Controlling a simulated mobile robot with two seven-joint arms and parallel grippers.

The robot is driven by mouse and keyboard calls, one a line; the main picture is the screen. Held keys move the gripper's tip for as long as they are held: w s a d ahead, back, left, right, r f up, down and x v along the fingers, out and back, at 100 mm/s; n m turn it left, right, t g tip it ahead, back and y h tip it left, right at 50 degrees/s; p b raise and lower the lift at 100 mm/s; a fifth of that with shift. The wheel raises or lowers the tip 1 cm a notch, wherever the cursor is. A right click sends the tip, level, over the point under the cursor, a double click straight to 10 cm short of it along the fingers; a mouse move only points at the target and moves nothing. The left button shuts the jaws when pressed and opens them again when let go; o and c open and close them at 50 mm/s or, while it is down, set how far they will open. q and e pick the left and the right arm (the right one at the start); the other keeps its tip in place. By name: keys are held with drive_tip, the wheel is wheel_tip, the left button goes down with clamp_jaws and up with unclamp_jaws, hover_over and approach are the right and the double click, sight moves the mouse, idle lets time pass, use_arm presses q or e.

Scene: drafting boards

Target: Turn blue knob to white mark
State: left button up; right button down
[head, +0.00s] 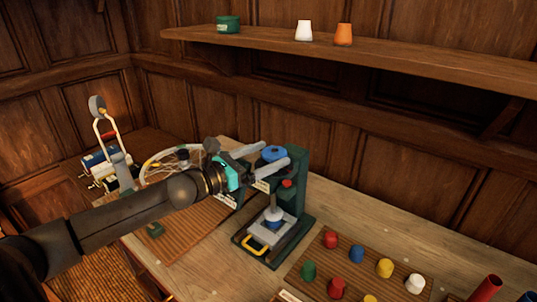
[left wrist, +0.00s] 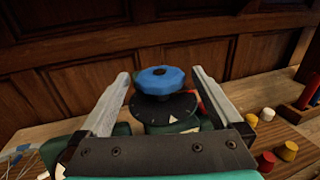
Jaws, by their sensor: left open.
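The blue knob (head: 272,153) is faceted and sits on top of a dark green stand (head: 318,165). In the left wrist view the knob (left wrist: 160,84) rises above a black dial (left wrist: 155,108). A small white triangular mark (left wrist: 172,119) is on the near part of the dial, slightly right of centre. My left gripper (head: 277,152) is open, with one finger on each side of the knob. In the left wrist view gaps show between the fingers and the knob, so it is not gripped. My right gripper is not in view.
The stand also carries a red knob (head: 287,183), and a yellow handle (head: 254,245) is at its base. A board (head: 345,262) with several coloured pegs lies to the right. A shelf (head: 390,52) with a green tin and two cups is above.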

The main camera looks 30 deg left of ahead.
use_arm(q)
drive_tip(key=shift+w+d, duration=0.1)
drive_tip(key=shift+w, duration=0.2)
drive_tip(key=c, duration=1.2)
drive_tip(key=shift+c, duration=0.2)
